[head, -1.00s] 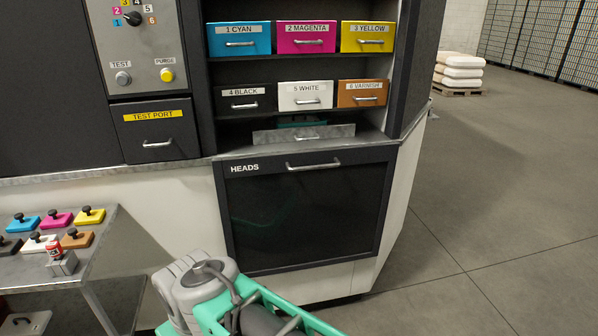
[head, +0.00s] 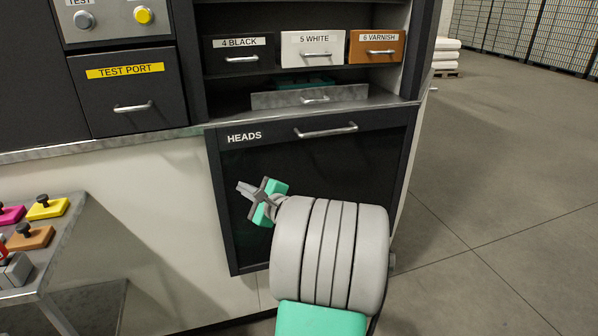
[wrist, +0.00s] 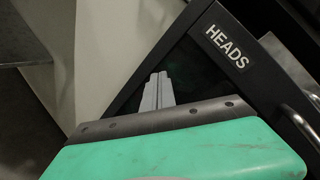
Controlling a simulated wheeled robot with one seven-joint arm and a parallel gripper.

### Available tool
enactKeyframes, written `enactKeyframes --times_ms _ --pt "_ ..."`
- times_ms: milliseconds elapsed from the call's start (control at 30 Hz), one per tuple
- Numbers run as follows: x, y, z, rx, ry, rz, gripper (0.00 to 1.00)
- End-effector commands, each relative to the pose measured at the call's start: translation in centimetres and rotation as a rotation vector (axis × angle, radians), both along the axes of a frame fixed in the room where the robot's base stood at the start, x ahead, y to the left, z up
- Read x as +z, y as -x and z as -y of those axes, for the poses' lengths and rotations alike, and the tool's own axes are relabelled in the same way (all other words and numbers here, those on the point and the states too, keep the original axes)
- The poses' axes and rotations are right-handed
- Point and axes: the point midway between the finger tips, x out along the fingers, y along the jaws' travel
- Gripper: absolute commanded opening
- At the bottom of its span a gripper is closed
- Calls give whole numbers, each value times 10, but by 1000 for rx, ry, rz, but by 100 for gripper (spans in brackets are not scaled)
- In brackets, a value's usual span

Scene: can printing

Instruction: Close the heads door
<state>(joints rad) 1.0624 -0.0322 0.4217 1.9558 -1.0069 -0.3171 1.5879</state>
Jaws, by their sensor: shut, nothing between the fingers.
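The heads door (head: 310,160) is a dark panel in a black frame, labelled HEADS, with a silver bar handle (head: 326,131) along its top. It appears upright and flush with the cabinet front, though I cannot tell if it is fully latched. My gripper (head: 241,189) is in front of the door's left part, below the label, with its fingers together and empty. In the wrist view the fingers (wrist: 158,90) point at the dark panel near its left edge, and the door's label (wrist: 226,48) and handle (wrist: 303,128) show at right. Contact with the door cannot be told. My arm hides the door's lower right.
Above the door is a metal ledge with a low plate (head: 310,96) and the black (head: 240,54), white (head: 307,50) and varnish (head: 376,48) drawers. The test port drawer (head: 125,92) is at upper left. A side table (head: 60,245) with stamps stands at left. Floor at right is clear.

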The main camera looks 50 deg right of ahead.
Motion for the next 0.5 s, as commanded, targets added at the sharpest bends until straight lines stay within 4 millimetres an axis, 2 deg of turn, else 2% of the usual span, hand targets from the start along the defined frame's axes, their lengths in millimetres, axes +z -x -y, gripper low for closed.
enactKeyframes --times_ms 33,100,167,233,300,367,500 --pt "-19 28 57 -126 -180 144 0" --pt "-11 64 107 -230 -375 332 0" --pt "-5 89 134 -279 -481 446 0" --pt "0 107 150 -305 -552 526 0" --pt "4 111 157 -312 -579 557 0" --pt "8 107 160 -311 -584 563 0" --pt "14 85 168 -307 -581 559 0"
